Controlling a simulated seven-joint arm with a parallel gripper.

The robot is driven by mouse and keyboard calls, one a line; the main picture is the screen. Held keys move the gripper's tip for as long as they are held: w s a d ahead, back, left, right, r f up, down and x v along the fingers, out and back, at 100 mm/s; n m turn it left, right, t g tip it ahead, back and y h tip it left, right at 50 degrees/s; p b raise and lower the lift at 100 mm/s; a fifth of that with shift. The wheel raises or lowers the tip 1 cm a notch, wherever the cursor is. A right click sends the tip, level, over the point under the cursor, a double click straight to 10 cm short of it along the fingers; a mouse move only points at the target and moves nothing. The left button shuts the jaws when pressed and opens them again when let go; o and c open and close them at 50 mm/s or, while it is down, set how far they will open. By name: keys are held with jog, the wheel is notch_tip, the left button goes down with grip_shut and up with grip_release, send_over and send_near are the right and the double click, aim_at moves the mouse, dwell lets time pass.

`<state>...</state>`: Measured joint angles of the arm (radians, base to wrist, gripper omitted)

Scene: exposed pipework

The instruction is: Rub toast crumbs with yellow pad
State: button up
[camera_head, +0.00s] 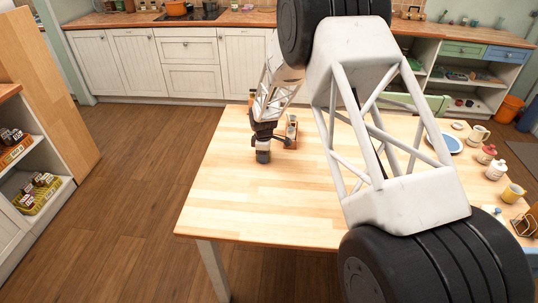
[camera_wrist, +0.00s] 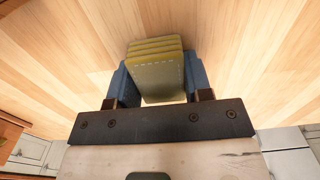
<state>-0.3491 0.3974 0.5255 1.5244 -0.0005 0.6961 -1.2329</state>
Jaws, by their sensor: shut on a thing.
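A yellow pad (camera_wrist: 155,72), layered and olive-toned with a stitched-looking pale line, sits between the blue fingers of my gripper (camera_wrist: 157,80) in the wrist view. My gripper is shut on it. In the head view my gripper (camera_head: 263,155) is low over the left part of the wooden table (camera_head: 240,205), pointing down. The pad is too small there to make out clearly. I cannot tell whether the pad touches the tabletop. I cannot make out toast crumbs in either view.
A small upright wooden-coloured object (camera_head: 291,130) stands just right of my gripper. A blue-rimmed plate (camera_head: 447,142), lidded jars and a yellow mug (camera_head: 513,193) are along the table's right side. The table's front left is clear. My arm hides much of the middle.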

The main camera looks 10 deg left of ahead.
aim_at(248, 157)
jog(key=shift+a, duration=0.9)
jog(key=shift+a+r, duration=0.1)
jog(key=shift+a, duration=2.2)
jog(key=shift+a+r, duration=0.1)
jog(key=shift+a, duration=0.1)
notch_tip(248, 157, up, 8)
jog(key=shift+f, duration=0.25)
jog(key=s+f, duration=0.1)
jog(key=s, duration=1.2)
jog(key=s+f, duration=0.1)
jog(key=s, duration=0.6)
jog(key=shift+s+d+f, duration=0.15)
jog(key=shift+s+f, duration=0.05)
jog(key=shift+f, duration=0.15)
